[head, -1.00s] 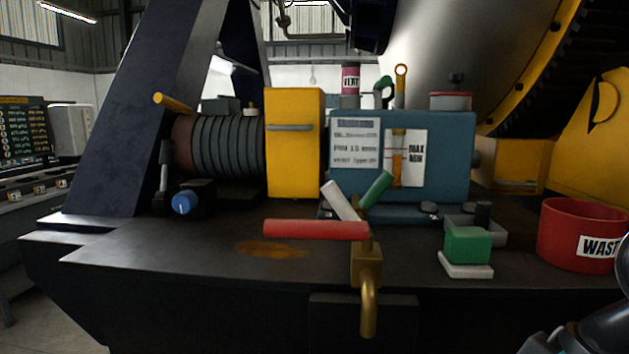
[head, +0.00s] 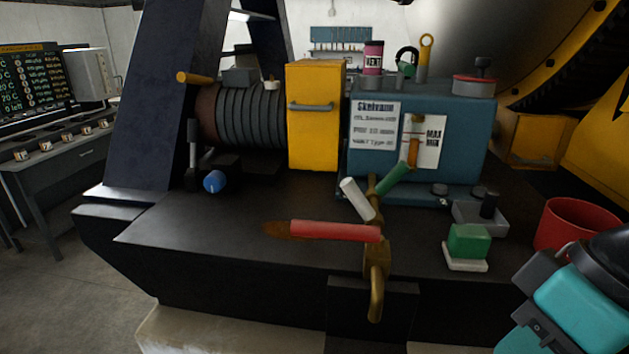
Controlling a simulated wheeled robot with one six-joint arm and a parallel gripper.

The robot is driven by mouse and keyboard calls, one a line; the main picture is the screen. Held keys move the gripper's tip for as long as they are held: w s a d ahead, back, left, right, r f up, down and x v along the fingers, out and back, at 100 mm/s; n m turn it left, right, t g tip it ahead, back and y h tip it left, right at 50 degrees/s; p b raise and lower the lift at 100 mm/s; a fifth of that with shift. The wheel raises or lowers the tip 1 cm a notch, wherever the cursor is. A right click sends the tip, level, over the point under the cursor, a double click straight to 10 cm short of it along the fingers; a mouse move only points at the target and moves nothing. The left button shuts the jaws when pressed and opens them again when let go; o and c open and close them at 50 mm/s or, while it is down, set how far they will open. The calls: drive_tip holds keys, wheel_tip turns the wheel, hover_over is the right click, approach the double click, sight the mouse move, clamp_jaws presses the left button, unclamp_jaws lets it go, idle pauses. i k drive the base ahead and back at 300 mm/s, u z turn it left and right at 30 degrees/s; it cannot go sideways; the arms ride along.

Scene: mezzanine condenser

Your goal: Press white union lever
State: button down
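The white lever (head: 357,199) is a short handle tilted up to the left, above the dark bench top in the head view. Its lower end meets the brass valve body (head: 376,275). A green lever (head: 397,178) tilts up to the right from the same area, and a red lever (head: 335,231) lies nearly level to the left. Part of my teal and black arm shows at the lower right, apart from the levers. My gripper's fingertips are not visible.
A blue tank (head: 470,140) and a yellow box (head: 316,130) stand behind the levers. A green block on a white base (head: 468,242) and a red waste bin (head: 570,222) are to the right.

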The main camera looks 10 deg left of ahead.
sight(350, 187)
drive_tip(key=u, duration=2.8)
drive_tip(key=i, duration=1.55)
drive_tip(key=z, duration=2.4)
